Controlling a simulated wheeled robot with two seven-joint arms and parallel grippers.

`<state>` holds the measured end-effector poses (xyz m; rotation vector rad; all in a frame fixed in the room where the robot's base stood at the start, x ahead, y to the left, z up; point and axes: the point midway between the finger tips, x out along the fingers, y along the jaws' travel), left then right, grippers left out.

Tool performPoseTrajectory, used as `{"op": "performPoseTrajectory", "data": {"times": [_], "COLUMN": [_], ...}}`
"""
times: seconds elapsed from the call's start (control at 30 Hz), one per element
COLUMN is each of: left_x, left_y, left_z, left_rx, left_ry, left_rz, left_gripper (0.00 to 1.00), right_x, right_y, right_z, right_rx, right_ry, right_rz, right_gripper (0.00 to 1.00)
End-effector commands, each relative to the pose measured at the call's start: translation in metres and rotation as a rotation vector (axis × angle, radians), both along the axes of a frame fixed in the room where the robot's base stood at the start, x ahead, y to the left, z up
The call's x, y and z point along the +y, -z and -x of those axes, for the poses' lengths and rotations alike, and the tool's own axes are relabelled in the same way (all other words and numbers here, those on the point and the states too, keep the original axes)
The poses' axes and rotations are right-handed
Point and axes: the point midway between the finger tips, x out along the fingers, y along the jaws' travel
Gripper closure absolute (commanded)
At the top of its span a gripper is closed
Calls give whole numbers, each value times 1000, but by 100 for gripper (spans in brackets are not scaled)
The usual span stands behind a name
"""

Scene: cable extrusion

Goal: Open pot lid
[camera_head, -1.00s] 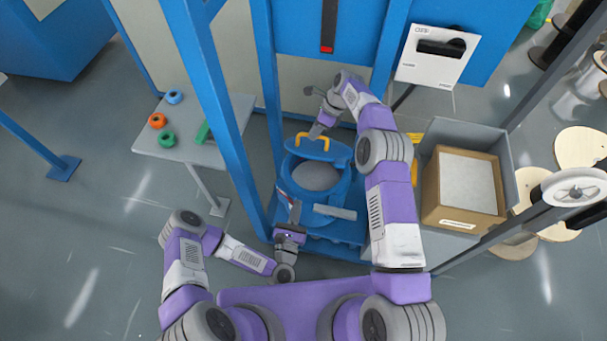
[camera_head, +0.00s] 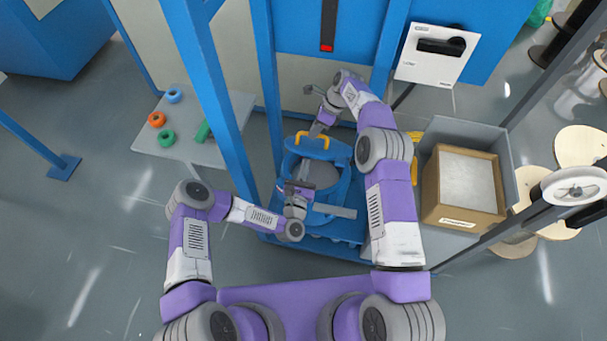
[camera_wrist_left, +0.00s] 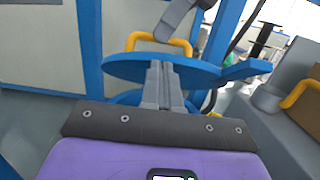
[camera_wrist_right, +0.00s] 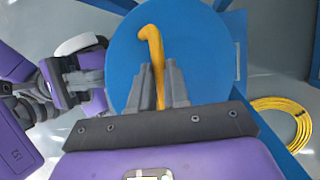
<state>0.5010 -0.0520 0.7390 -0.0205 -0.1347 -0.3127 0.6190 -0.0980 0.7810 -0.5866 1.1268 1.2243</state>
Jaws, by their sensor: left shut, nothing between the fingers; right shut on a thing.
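The pot's round blue lid (camera_head: 334,150) is off the opening at the back in the head view. The pot (camera_head: 330,218) is blue, and its grey inside (camera_head: 320,174) shows between lid and left arm. My right gripper (camera_head: 316,131) is shut on the lid's yellow handle (camera_head: 312,140); the right wrist view shows the handle (camera_wrist_right: 155,50) between the fingers (camera_wrist_right: 160,85). My left gripper (camera_head: 297,186) is shut and empty over the pot's near left side. In the left wrist view its fingers (camera_wrist_left: 160,78) overlap the lid (camera_wrist_left: 118,66), seen nearly edge-on; contact cannot be told.
Blue posts (camera_head: 265,90) stand left and behind the pot. A cardboard box (camera_head: 436,214) in a grey bin is at right. A side table (camera_head: 190,148) with several coloured rings is at left. A yellow coil (camera_wrist_right: 285,120) lies beyond the pot.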

Motion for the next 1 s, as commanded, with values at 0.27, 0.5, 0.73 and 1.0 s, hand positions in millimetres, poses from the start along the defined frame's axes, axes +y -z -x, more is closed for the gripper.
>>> {"op": "performPoseTrajectory", "data": {"times": [0.27, 0.5, 0.73, 1.0], "left_x": [0, -2, -3, -2], "left_y": [1, -11, -14, -13], "left_z": [0, -7, -8, -9], "left_rx": [0, 46, 56, 57], "left_ry": [1, -2, 0, -1], "left_rz": [0, -13, -19, -21], "left_gripper": [100, 100, 100, 100], "right_x": [-9, -9, -9, -7], "right_y": [11, 11, 11, 10], "right_z": [-3, -3, -2, -2], "right_rx": [-11, -11, -11, -9], "right_ry": [10, 10, 10, 8], "right_rz": [23, 23, 23, 18], "right_gripper": [100, 100, 100, 59]}}
